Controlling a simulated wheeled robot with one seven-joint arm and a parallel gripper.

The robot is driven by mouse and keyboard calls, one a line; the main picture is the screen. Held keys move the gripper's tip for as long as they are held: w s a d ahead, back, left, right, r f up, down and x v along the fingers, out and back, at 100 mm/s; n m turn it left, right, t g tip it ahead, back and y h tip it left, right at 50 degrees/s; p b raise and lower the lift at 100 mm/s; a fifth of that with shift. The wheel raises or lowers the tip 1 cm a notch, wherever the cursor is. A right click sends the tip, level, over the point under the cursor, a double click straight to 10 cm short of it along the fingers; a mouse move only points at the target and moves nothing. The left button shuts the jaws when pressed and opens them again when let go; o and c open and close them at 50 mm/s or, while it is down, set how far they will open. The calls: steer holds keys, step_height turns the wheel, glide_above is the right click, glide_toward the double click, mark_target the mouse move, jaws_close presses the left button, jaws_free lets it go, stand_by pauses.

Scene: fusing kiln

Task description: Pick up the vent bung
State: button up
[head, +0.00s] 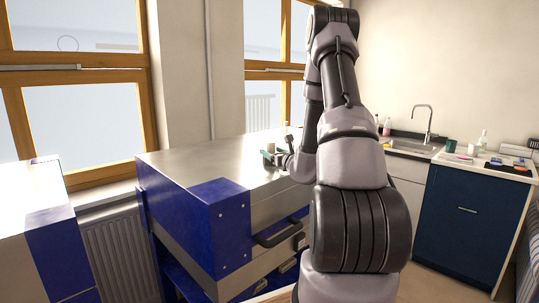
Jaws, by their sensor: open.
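The kiln (215,160) stands in the middle of the head view, with a silver metal lid and blue corner panels. My gripper (271,156) is low over the kiln's lid, on its right part, at the end of my arm. It is small in the picture, and its jaws are open. A small greenish shape shows at the fingertips; I cannot tell whether it is part of my gripper or the vent bung. I cannot pick out the vent bung for certain, and my arm hides part of the lid's right side.
A black handle (281,234) sticks out from the kiln's front. A second blue-and-silver unit (60,240) stands at the left. A radiator (121,255) is under the window. At the right are a sink (412,146) and a blue cabinet (465,225) with small items on top.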

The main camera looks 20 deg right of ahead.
steer(key=shift+w+d, duration=0.15)
steer(key=shift+w, duration=2.65)
jaws_close()
steer(key=shift+r, duration=0.15)
step_height(320, 180, up, 10)
